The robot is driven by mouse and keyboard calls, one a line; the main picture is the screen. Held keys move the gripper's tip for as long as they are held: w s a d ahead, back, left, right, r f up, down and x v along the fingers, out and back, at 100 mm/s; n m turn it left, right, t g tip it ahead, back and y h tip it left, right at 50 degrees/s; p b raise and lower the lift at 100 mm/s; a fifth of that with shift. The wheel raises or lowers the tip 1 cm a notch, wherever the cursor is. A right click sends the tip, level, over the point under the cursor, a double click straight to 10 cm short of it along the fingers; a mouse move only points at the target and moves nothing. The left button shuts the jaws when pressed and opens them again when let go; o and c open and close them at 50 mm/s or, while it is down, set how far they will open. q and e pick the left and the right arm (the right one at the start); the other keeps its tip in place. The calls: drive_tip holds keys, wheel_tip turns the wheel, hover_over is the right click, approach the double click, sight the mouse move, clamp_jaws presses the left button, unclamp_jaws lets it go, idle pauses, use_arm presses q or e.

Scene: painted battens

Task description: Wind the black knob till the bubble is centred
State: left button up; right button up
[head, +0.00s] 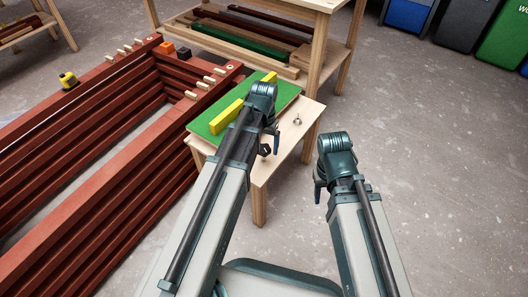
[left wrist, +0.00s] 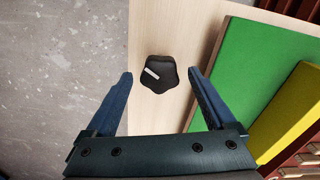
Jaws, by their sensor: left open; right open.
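The black knob (left wrist: 160,82) is lobed, with a short white mark on its top. It sits on the pale wooden table beside the green board (left wrist: 245,70); in the head view the knob (head: 265,151) is near the table's front edge. My left gripper (left wrist: 161,75) is open, its fingers on either side of the knob with a gap at each side. I cannot tell how far above it they are. A yellow bar (head: 227,116) lies on the green board, partly hidden by my left arm. No bubble can be made out. My right gripper (head: 318,190) hangs right of the table, away from the knob.
A small metal piece (head: 297,120) stands on the table (head: 283,150). A wooden rack (head: 318,60) stands behind.

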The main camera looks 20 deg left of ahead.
use_arm(q)
drive_tip(key=shift+f, duration=0.2)
drive_tip(key=c, duration=1.4)
drive_tip(key=n, duration=0.6)
drive_tip(key=shift+n, duration=0.4)
drive_tip(key=n, duration=0.5)
drive_tip(key=shift+n, duration=0.4)
